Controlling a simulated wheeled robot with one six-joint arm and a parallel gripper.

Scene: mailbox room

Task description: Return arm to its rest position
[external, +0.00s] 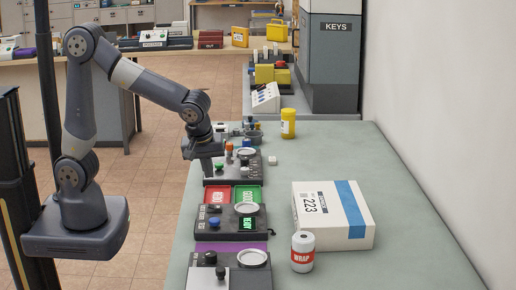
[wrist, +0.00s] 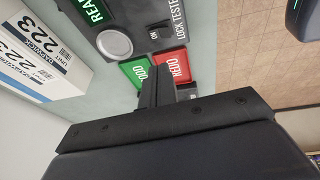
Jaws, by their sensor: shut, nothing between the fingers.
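My arm (external: 140,80) reaches out from its base at the left of the external view, over the near edge of the green table (external: 420,240). My gripper (external: 205,172) points down above the row of devices on the table, close to a panel with round knobs. In the wrist view my gripper (wrist: 165,95) is shut and empty. Its fingers appear in front of the green and red plates (wrist: 178,64), partly hiding them. Whether the fingertips touch anything below cannot be told.
A white box marked 223 (external: 318,222), a WRAP can (external: 303,250) and a yellow bottle (external: 288,122) stand on the table to the right. The lock tester (external: 228,222) sits in front. A grey KEYS cabinet (external: 335,60) stands at the back.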

